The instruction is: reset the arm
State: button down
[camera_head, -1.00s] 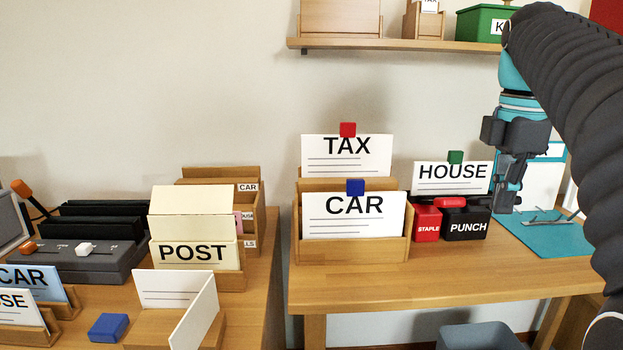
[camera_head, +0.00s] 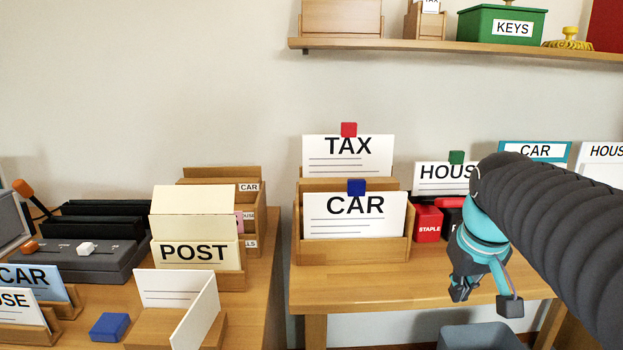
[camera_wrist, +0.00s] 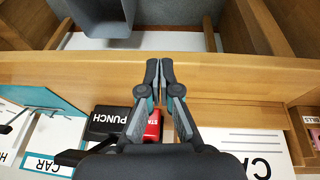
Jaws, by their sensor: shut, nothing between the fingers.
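My gripper (camera_head: 484,275) is in front of the right table, in front of the black and red boxes, with my arm coming in from the right. In the wrist view its two fingers (camera_wrist: 159,70) lie close together over the table's front edge, with nothing between them. My arm hides part of the black punch box (camera_head: 450,222) and the right part of the HOUSE card (camera_head: 440,176). The red staple box (camera_head: 428,224) stands beside the punch box.
A wooden holder (camera_head: 350,250) with the CAR card (camera_head: 352,222) stands on the right table (camera_head: 400,280). The TAX card (camera_head: 348,158) is behind it. A grey bin (camera_head: 480,337) is below. A shelf (camera_head: 440,46) with a green KEYS box (camera_head: 500,24) hangs above.

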jog(key=s+a+f+t, duration=0.1)
jog(key=s+a+f, duration=0.7)
jog(key=s, duration=0.4)
jog(key=shift+s+a+f+m+t+y, duration=0.2)
jog(key=shift+a+m+t+y, duration=0.1)
jog(key=shift+t+y, duration=0.1)
